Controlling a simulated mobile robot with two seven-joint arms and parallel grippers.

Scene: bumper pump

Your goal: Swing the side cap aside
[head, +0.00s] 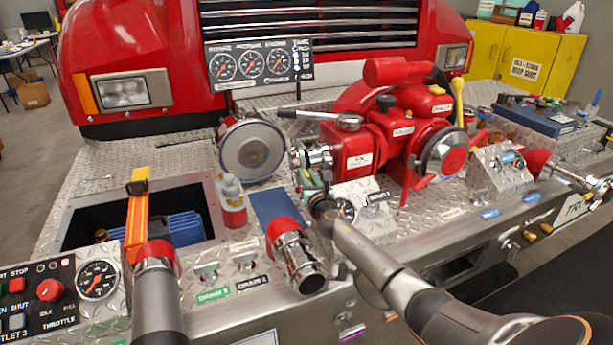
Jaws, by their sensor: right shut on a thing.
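The red pump (385,130) stands on the tread-plate deck with a chrome side outlet (315,157) on its left. My right gripper (324,207) is just below that outlet, shut on a small part that its own tip mostly hides; I cannot tell whether this is the side cap. A round grey disc with a metal rim (253,150) stands left of the outlet, apart from the gripper. A chrome cap with a red centre (447,155) is on the pump's right front. My left gripper cannot be made out.
A gauge panel (262,63) stands behind the disc. A long lever (318,116) crosses above the outlet. A red-collared chrome pipe (297,255) rises close to the left of my right arm.

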